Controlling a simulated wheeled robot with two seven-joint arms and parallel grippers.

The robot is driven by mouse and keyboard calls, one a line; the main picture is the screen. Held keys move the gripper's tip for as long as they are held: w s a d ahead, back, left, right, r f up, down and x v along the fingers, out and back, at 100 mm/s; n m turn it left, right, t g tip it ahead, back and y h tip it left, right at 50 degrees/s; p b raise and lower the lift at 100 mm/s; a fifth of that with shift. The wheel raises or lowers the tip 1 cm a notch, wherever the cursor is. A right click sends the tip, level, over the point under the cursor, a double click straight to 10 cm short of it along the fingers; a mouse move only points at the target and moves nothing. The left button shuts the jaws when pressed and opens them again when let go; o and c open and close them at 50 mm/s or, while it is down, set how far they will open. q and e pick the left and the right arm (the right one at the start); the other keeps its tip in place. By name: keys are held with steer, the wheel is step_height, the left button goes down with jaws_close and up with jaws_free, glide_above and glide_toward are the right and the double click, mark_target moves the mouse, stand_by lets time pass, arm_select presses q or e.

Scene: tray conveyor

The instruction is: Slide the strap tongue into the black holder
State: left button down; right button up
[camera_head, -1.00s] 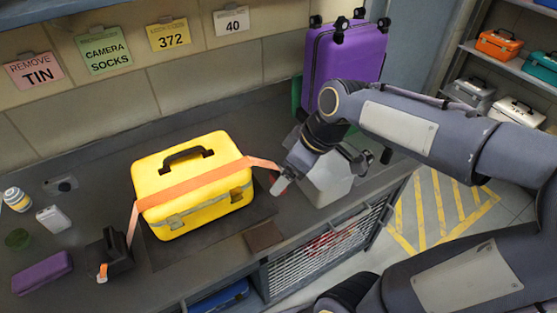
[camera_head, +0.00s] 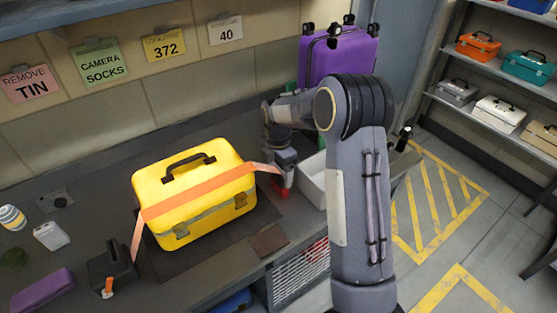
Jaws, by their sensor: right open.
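The orange strap (camera_head: 200,193) runs across the yellow case (camera_head: 160,225). Its left part hangs down the case's side towards the black holder (camera_head: 110,265), and a small orange tip (camera_head: 107,287) shows at the holder's front. The strap's right part stretches off the case to my right gripper (camera_head: 286,176). The right gripper is open beside that strap end, pointing down; whether they touch is unclear. A small red thing (camera_head: 280,191) shows just below it. My left gripper is not in view.
A whitish bin (camera_head: 313,182) stands close right of the gripper, partly behind my arm. A purple suitcase (camera_head: 335,62) stands behind. A purple case (camera_head: 42,290), white box (camera_head: 51,236) and bottle (camera_head: 12,218) lie at left. A brown patch (camera_head: 268,240) lies at the counter's front edge.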

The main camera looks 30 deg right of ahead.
mark_target(278, 174)
steer(key=shift+f, duration=1.5)
steer(key=shift+c, duration=0.3)
steer(key=c, duration=1)
steer(key=shift+r, duration=0.1)
steer(key=shift+c, duration=0.2)
steer(key=shift+r, duration=0.1)
steer(key=shift+r+p, duration=1.85)
steer(key=shift+r, duration=0.65)
steer(key=shift+r, duration=0.1)
steer(key=shift+r+p, duration=1.35)
steer(key=shift+r, duration=0.55)
